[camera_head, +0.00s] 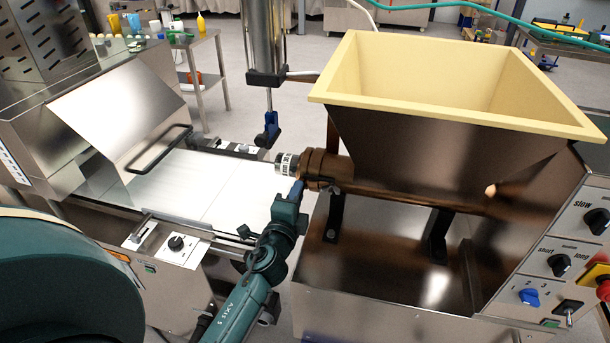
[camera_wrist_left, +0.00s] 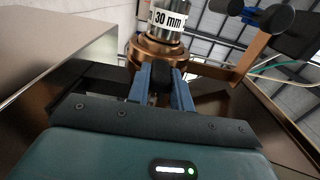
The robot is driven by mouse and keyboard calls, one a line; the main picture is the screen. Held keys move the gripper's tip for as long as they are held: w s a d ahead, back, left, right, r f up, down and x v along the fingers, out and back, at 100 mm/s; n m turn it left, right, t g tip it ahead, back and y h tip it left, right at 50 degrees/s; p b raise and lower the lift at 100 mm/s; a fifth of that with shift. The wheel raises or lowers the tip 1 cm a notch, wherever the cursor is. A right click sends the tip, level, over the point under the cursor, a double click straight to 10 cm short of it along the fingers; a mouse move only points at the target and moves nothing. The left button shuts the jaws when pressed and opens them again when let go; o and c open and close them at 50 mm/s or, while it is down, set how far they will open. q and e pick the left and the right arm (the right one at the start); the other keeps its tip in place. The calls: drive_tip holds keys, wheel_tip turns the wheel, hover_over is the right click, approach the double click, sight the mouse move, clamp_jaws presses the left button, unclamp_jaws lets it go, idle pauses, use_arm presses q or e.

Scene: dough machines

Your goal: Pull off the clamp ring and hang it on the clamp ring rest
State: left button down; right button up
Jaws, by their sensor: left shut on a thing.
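The clamp ring (camera_head: 316,166) is a bronze-brown ring around the front end of the brown outlet tube (camera_head: 375,194), below the hopper. It also shows in the left wrist view (camera_wrist_left: 143,50). A silver nozzle (camera_head: 284,164) marked "30 mm" sticks out of it to the left. My left gripper (camera_head: 297,188) comes up from below, its blue fingers shut on the ring's lower side. In the left wrist view the fingers (camera_wrist_left: 162,83) stand close together, with a dark part between them. My right gripper is not in view.
The cream-rimmed hopper (camera_head: 450,85) stands above the tube. A machine with a white belt (camera_head: 195,180) lies left of the nozzle. A silver column (camera_head: 264,35) with a black-and-blue part (camera_head: 268,130) hangs close behind the nozzle. The control panel (camera_head: 560,265) is at right.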

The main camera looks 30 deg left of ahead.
use_arm(q)
drive_tip(key=shift+a+r, duration=0.1)
drive_tip(key=shift+a, duration=0.25)
idle(0.6)
drive_tip(key=shift+s+a+p, duration=0.2)
drive_tip(key=shift+s+a, duration=0.05)
drive_tip(key=shift+a, duration=0.6)
drive_tip(key=shift+s+a+p, duration=0.15)
drive_tip(key=shift+s+a, duration=0.05)
drive_tip(key=shift+a, duration=0.6)
drive_tip(key=shift+a, duration=0.1)
drive_tip(key=s+a, duration=0.1)
drive_tip(key=a, duration=0.5)
drive_tip(key=shift+s, duration=0.25)
